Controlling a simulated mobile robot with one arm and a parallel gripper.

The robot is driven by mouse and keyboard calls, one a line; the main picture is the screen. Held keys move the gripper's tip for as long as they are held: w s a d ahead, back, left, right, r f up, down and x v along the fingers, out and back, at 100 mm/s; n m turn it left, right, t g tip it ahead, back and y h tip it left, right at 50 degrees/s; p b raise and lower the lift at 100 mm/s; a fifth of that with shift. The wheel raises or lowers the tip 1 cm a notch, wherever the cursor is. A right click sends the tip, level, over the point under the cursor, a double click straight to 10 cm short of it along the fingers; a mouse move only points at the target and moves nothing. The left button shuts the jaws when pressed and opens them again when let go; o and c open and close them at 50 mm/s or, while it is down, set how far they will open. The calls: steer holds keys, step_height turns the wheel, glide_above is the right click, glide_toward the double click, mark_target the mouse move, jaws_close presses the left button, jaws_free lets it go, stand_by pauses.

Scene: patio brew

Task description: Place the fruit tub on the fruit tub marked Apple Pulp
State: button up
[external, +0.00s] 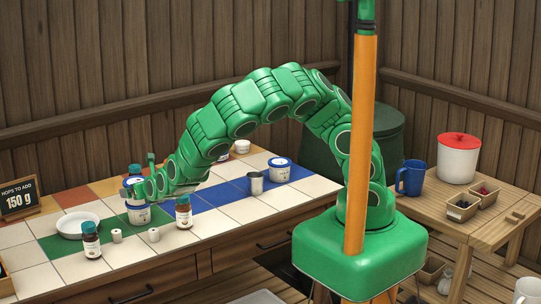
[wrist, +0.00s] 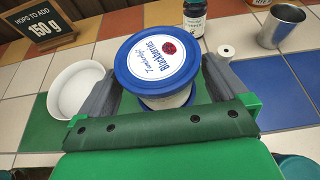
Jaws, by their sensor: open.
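In the external view my gripper (external: 152,187) partly covers this blue-lidded tub (external: 133,181). White and blue tub wall (external: 139,216) shows below the gripper, so it looks like one tub on top of another; the lower label cannot be read. Another blue-lidded white tub (external: 280,171) stands farther right on the tiled counter; its label is too small to read. I cannot tell whether the fingers touch the tub.
A white bowl (external: 77,226) is left of the tubs. Brown bottles (external: 91,240) (external: 184,212) and small white cylinders (external: 154,235) stand in front. A metal cup (external: 256,183) is near the right tub. The "150 g" sign (external: 18,198) stands at the left.

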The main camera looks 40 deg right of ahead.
steer(key=v, duration=1.2)
steer(key=shift+r, duration=0.2)
steer(key=shift+c, duration=0.5)
